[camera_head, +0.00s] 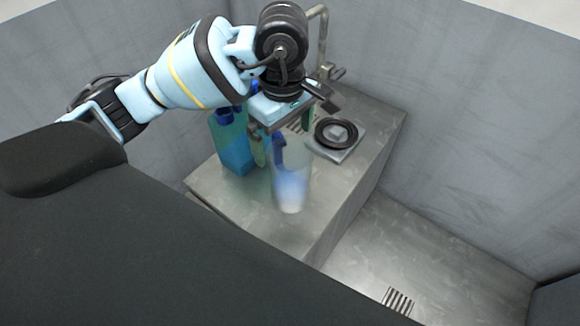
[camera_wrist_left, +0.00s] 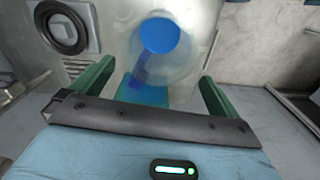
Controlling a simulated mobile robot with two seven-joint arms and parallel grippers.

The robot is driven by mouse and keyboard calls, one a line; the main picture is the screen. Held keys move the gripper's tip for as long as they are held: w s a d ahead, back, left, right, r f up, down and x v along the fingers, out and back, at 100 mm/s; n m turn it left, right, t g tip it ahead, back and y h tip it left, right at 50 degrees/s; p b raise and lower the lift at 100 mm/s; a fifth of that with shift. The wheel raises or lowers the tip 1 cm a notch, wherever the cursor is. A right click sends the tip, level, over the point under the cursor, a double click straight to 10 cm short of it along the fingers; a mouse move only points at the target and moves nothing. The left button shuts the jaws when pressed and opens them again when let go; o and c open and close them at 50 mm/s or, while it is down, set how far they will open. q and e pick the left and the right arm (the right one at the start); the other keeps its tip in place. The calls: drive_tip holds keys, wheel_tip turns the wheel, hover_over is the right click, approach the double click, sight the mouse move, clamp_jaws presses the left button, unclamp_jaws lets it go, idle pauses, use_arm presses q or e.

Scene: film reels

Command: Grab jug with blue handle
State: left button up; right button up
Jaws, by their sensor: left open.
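The jug (camera_head: 291,187) is clear and frosted, with a blue tint inside and a blue handle (camera_head: 280,150). It stands upright on the grey counter, just in front of my left gripper (camera_head: 282,134). The left gripper points down and is open and empty, its green fingers spread. In the left wrist view, the jug (camera_wrist_left: 183,66) shows beyond and between the fingers of the gripper (camera_wrist_left: 157,73), with its blue handle (camera_wrist_left: 140,73) facing them. I cannot tell whether any finger touches it. My right gripper is in neither view.
A teal-blue bottle (camera_head: 234,150) stands close left of the jug, partly behind my gripper. A black reel (camera_head: 336,132) lies on a pale square plate at the counter's right. A metal tap (camera_head: 322,35) stands behind. The counter's front is clear; grey walls surround it.

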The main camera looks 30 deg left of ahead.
sight(285, 160)
use_arm(q)
drive_tip(key=shift+f, duration=0.45)
drive_tip(key=shift+w+f, duration=0.1)
drive_tip(key=shift+f, duration=0.85)
wheel_tip(285, 160, down, 4)
drive_tip(key=shift+w+a+f, duration=0.1)
drive_tip(key=shift+a, duration=0.05)
drive_tip(key=shift+f, duration=0.4)
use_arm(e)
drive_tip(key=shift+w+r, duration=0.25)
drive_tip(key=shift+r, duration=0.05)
use_arm(q)
drive_tip(key=c, duration=1.6)
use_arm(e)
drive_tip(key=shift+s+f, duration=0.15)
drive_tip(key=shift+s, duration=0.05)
